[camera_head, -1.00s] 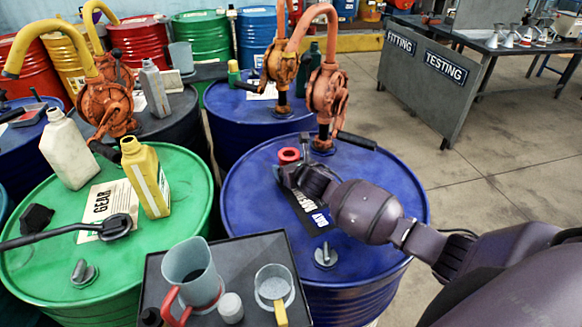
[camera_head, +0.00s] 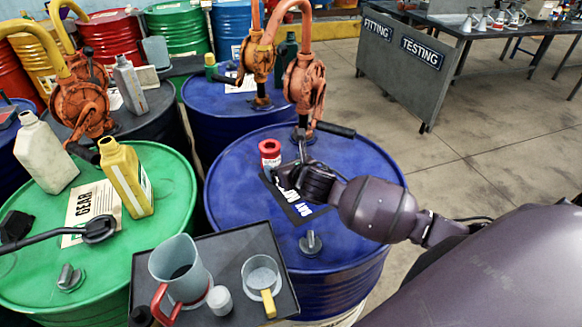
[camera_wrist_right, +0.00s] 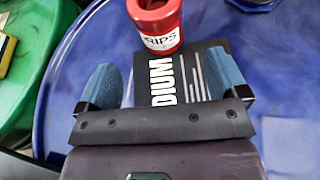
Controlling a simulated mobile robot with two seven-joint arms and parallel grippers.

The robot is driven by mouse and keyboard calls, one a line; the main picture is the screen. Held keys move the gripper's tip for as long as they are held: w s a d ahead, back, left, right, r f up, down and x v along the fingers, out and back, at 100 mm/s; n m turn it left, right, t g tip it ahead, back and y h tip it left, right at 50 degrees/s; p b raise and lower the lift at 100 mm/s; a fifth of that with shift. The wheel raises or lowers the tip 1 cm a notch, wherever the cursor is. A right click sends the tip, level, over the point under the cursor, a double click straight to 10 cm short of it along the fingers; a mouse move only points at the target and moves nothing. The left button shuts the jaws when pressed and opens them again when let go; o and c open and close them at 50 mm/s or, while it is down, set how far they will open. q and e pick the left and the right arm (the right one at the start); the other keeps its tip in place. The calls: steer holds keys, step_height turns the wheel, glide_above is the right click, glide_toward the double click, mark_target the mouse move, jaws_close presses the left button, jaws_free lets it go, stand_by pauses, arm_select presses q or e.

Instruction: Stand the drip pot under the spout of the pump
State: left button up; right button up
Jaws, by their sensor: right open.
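The drip pot (camera_head: 270,155) is a small red can with a white label, standing upright on the near blue drum (camera_head: 350,165). It stands left of the base of the orange pump (camera_head: 303,90) on that drum. My right gripper (camera_head: 298,178) is low over the drum, just beside the pot. In the right wrist view the open fingers (camera_wrist_right: 165,78) are empty, and the pot (camera_wrist_right: 155,25) stands just beyond them, apart from both.
A dark tray (camera_head: 225,250) with a grey jug (camera_head: 180,270) and a small cup stands in front. A green drum (camera_head: 165,185) with a yellow bottle (camera_head: 125,175) is at the left. A second orange pump (camera_head: 257,60) stands behind. A black pump handle (camera_head: 335,130) sticks out right.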

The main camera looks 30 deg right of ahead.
steer(key=shift+v, duration=1.65)
